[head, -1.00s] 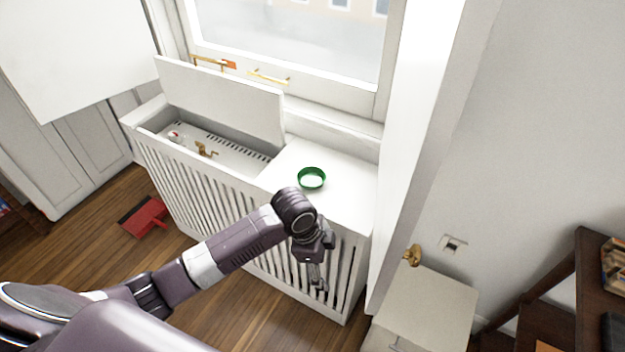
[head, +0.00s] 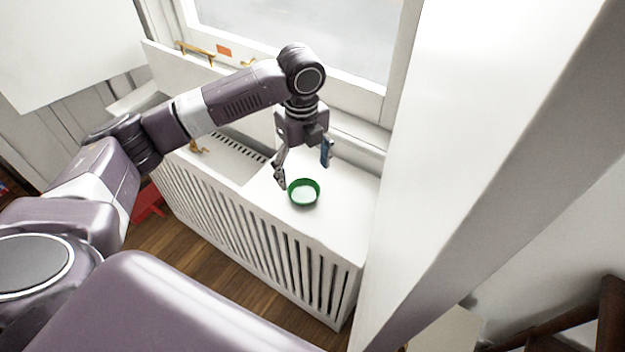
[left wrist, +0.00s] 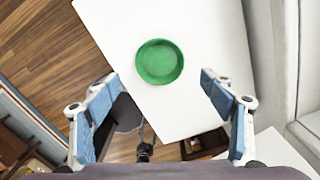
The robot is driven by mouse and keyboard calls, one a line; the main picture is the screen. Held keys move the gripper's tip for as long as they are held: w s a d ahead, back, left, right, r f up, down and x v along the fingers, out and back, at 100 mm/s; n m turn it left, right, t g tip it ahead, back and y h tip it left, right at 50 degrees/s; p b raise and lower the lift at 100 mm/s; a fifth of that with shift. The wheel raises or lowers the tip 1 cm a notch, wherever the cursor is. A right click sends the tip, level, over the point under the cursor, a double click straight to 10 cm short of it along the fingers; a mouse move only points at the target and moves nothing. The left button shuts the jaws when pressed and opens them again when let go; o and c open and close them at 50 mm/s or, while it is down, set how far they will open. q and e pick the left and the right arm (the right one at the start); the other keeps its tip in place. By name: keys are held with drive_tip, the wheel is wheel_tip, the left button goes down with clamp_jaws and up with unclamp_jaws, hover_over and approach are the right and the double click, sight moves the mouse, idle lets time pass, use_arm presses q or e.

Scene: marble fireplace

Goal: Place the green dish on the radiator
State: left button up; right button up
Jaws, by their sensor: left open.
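The green dish (head: 303,193) is a small round bowl resting upright on the white top of the slatted radiator cover (head: 345,205), on its right-hand part. In the left wrist view the dish (left wrist: 160,62) lies ahead of and between my fingers, on the white surface (left wrist: 205,40). My left gripper (head: 304,168) is open and empty, pointing down just above and behind the dish. Its blue-padded fingers (left wrist: 162,100) are spread wide in the wrist view and appear apart from the dish. My right gripper is not in view.
The left part of the cover is open, its raised lid (head: 215,92) partly hidden by my arm. A brass valve (head: 197,147) sits inside. A white wall edge (head: 440,160) stands close on the right. A red dustpan (head: 148,203) lies on the wooden floor.

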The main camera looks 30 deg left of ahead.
sight(304, 194)
use_arm(q)
drive_tip(key=shift+a+f, duration=0.1)
drive_tip(key=shift+f, duration=0.2)
drive_tip(key=shift+s+f, duration=0.25)
drive_tip(key=shift+f, duration=1)
drive_tip(key=f, duration=0.3)
drive_tip(key=shift+w+f, duration=0.25)
drive_tip(key=shift+f, duration=0.25)
drive_tip(key=c, duration=1.1)
drive_tip(key=shift+c, duration=0.6)
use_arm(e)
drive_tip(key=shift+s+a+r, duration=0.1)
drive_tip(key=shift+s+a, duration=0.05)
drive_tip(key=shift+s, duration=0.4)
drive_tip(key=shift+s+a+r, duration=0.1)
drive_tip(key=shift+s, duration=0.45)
